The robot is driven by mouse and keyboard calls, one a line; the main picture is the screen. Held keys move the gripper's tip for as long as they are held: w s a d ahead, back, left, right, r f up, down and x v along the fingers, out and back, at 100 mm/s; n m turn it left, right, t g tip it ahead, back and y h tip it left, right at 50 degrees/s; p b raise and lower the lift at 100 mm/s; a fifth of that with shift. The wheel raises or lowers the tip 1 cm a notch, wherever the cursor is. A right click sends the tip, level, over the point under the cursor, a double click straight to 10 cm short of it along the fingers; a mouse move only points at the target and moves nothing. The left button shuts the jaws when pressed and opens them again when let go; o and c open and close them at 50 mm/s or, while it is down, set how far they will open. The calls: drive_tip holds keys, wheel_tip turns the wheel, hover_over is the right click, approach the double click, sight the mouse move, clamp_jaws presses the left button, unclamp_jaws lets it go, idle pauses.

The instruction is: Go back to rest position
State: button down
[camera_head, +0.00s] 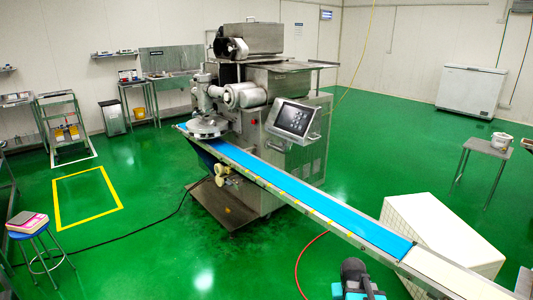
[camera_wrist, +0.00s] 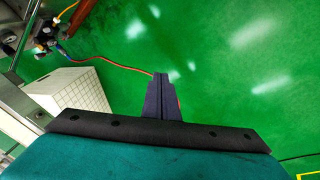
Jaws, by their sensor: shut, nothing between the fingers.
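My gripper (camera_wrist: 161,78) shows in the wrist view with its two dark fingers together, shut and empty. It points down over bare green floor. In the head view only a dark and teal part of my arm shows at the bottom edge, and the fingertips cannot be made out there. The encrusting machine (camera_head: 245,90) stands in the middle of the head view, with a blue conveyor belt (camera_head: 310,198) running from it to the lower right.
A white tiled block (camera_head: 440,230) stands beside the conveyor; it also shows in the wrist view (camera_wrist: 70,92). A red hose (camera_head: 298,268) lies on the floor. A stool (camera_head: 42,245) stands at left, a small table (camera_head: 487,147) at right. The green floor at lower left is mostly clear.

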drive_tip(key=s+a+f+n+g+y, duration=0.1)
drive_tip(key=s+a+f, duration=0.1)
drive_tip(key=a, duration=0.5)
drive_tip(key=s+a+f+y, duration=0.1)
drive_tip(key=s+a+f, duration=0.1)
drive_tip(key=a, duration=0.5)
drive_tip(key=s+f+g+b, duration=0.1)
drive_tip(key=s+f+g, duration=0.2)
drive_tip(key=s+f, duration=0.7)
drive_tip(key=s+f+g+b, duration=0.1)
drive_tip(key=s+f+g, duration=0.2)
drive_tip(key=s+f, duration=0.7)
drive_tip(key=s, duration=0.6)
drive_tip(key=shift+d+f, duration=0.15)
